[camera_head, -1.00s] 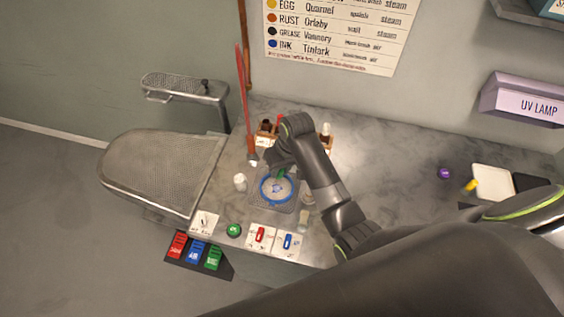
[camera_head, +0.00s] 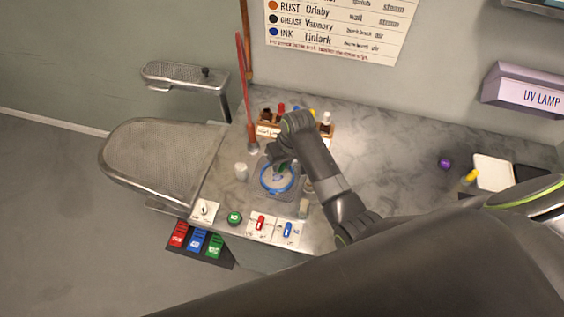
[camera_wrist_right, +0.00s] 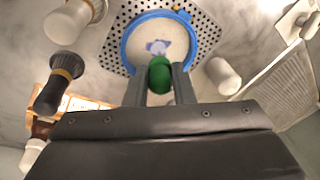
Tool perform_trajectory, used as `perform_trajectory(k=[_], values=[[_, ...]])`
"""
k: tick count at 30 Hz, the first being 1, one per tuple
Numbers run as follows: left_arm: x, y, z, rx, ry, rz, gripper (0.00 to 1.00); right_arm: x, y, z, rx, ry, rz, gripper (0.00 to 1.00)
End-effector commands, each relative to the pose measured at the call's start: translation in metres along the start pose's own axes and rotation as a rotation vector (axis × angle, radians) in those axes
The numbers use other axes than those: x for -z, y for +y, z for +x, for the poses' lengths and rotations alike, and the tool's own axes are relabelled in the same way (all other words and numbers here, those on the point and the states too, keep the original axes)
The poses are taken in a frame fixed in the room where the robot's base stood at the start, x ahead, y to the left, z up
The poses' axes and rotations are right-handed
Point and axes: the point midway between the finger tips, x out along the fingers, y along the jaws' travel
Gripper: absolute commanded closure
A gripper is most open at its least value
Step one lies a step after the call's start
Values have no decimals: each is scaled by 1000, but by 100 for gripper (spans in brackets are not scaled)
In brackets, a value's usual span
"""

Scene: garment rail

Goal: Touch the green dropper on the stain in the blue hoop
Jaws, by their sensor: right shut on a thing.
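My right gripper (camera_head: 280,164) is shut on the green dropper (camera_wrist_right: 160,75), seen between its two fingers in the right wrist view. In the head view the dropper's green (camera_head: 282,167) shows at the upper part of the blue hoop (camera_head: 263,188). The hoop (camera_wrist_right: 128,48) rings pale cloth on a perforated plate. A blue-violet stain (camera_wrist_right: 157,47) lies inside it, just beyond the dropper's green end in the wrist view. The dropper's tip is hidden, so I cannot tell whether it touches the stain. My left gripper is not in view.
A white bottle (camera_head: 241,172) stands left of the hoop. A rack (camera_head: 264,129) with several bottles is behind it. Cards with red (camera_head: 260,223) and blue (camera_head: 287,230) switches and a green button (camera_head: 234,218) are in front. The worktop to the right (camera_head: 390,160) is mostly clear.

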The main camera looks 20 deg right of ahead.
Motion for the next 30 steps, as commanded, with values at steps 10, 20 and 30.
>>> perform_trajectory(k=[10,20,30], values=[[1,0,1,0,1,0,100,0,0,2,0,0,0,98],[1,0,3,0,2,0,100,-1,1,6,0,0,0,98],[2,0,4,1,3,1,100,-1,2,10,0,-1,0,98]])
